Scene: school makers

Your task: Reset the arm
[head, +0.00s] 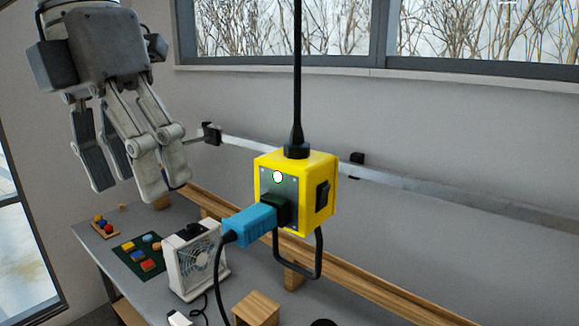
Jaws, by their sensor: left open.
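My left gripper (123,182) hangs down from the upper left of the head view. Its fingers are spread apart with nothing between them. It is left of a yellow power box (322,172) that hangs on a black cable, and apart from it. A blue plug (250,222) sits in the front socket of the box, with a black cord hanging from it. A black switch is on the right side of the box and a wire handle is below it. My right gripper is not in view.
Below is a grey table (95,245) with a white fan (196,262), a green board (143,254) with coloured blocks, a small tray of coloured pieces (103,227) and a wooden block (257,308). A metal rail (430,188) runs along the wall under the windows.

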